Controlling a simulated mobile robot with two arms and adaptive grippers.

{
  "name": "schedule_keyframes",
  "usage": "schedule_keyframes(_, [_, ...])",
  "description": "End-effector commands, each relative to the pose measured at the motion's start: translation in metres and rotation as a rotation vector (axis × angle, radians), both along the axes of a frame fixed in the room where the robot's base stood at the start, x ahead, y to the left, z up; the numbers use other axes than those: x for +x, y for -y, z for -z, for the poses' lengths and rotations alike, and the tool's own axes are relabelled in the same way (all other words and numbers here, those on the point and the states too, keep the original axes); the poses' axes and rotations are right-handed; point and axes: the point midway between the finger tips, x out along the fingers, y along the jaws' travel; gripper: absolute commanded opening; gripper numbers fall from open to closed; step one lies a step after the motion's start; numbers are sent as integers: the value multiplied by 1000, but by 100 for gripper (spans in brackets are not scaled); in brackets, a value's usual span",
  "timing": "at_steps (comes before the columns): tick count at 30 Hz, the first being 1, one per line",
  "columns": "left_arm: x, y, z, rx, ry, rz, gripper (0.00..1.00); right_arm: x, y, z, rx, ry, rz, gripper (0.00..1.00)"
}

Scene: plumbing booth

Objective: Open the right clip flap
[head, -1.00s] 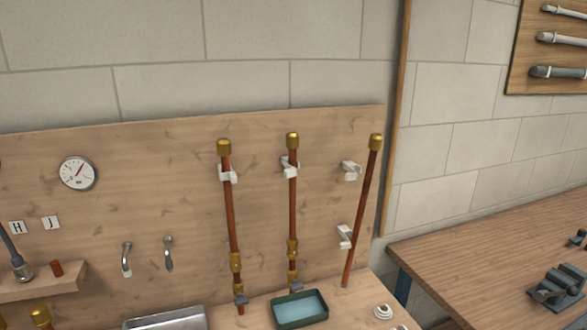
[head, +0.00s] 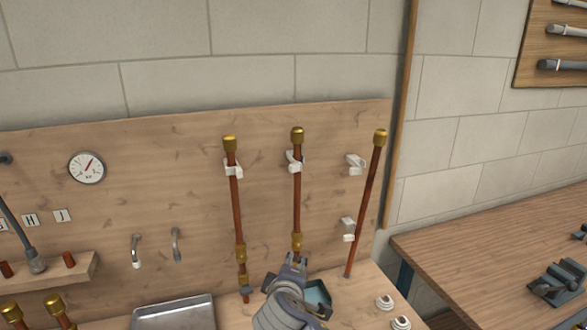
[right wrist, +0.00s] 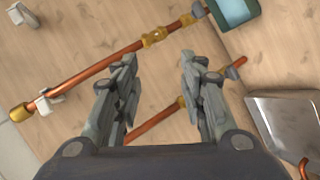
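White clips sit on the wooden panel. One is on the left copper pipe (head: 233,170), one on the middle copper pipe (head: 295,162). Further right are an upper clip (head: 355,163) and a lower clip (head: 348,230), both beside the leaning right pipe (head: 366,200). The small flaps are hard to make out. My right gripper (head: 293,260) is in front of the middle pipe's lower end. In the right wrist view its fingers (right wrist: 158,85) are apart and empty, with the middle pipe's clip (right wrist: 47,101) to their left. My left gripper is not in view.
A teal dish (head: 318,294) is partly hidden behind my right gripper. A metal tray (head: 173,315) lies to the left. White fittings (head: 385,302) lie on the bench at right. Taps (head: 136,252) and a gauge (head: 86,168) are on the panel's left side.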

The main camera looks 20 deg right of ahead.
Motion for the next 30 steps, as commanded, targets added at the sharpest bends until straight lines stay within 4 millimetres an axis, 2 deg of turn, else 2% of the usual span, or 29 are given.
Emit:
schedule_keyframes(1, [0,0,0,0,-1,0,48,19,1,-29,-73,53,-5,38])
schedule_keyframes(6, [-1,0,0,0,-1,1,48,60,4,-107,-292,188,3,38])
schedule_keyframes(9, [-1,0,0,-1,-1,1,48,73,6,-142,-388,244,16,38])
schedule_keyframes(12, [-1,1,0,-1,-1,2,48,80,7,-165,-446,279,28,38])
schedule_keyframes(15, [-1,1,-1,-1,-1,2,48,84,9,-176,-475,294,34,38])
schedule_keyframes(20, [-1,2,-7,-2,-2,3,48,94,15,-179,-481,295,37,38])
schedule_keyframes(30, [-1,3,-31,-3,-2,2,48,143,39,-180,-480,294,37,38])
